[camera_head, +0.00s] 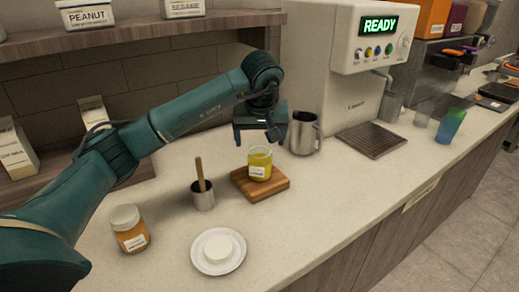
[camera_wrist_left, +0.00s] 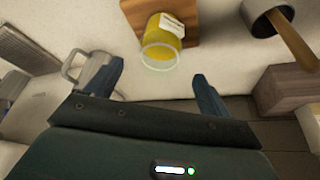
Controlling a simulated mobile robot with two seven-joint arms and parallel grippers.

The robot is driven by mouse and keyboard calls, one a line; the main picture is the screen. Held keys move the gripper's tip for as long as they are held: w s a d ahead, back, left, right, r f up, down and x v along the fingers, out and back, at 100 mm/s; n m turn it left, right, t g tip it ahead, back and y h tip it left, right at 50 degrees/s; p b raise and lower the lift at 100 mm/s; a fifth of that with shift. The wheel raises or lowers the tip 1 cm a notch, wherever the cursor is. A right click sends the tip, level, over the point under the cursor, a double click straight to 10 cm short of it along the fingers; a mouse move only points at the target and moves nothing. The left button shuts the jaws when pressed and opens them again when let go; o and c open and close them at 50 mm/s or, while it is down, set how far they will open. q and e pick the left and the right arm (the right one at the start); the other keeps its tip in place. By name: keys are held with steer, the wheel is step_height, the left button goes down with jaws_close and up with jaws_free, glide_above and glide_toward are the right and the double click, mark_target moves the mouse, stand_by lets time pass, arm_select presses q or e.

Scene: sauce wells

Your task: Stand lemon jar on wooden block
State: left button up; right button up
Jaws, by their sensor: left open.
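The lemon jar (camera_head: 260,164), a small glass jar with yellow contents and a white label, stands upright on the wooden block (camera_head: 244,188). In the left wrist view the jar (camera_wrist_left: 164,42) shows beyond the fingers, with the block (camera_wrist_left: 139,11) beneath it. My left gripper (camera_head: 262,138) is open above and behind the jar, with its fingers apart from it. In the left wrist view the open fingers (camera_wrist_left: 157,80) have nothing between them. My right gripper is not in view.
A metal pitcher (camera_head: 304,133) stands close right of the gripper. A metal cup with a wooden stick (camera_head: 203,197) is left of the block. An orange jar (camera_head: 129,230) and a white plate (camera_head: 219,265) are nearer. The front counter right of the block is clear.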

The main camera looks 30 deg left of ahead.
arm_select(q)
steer(key=v, duration=0.6)
steer(key=shift+f, duration=0.1)
stand_by(0.3)
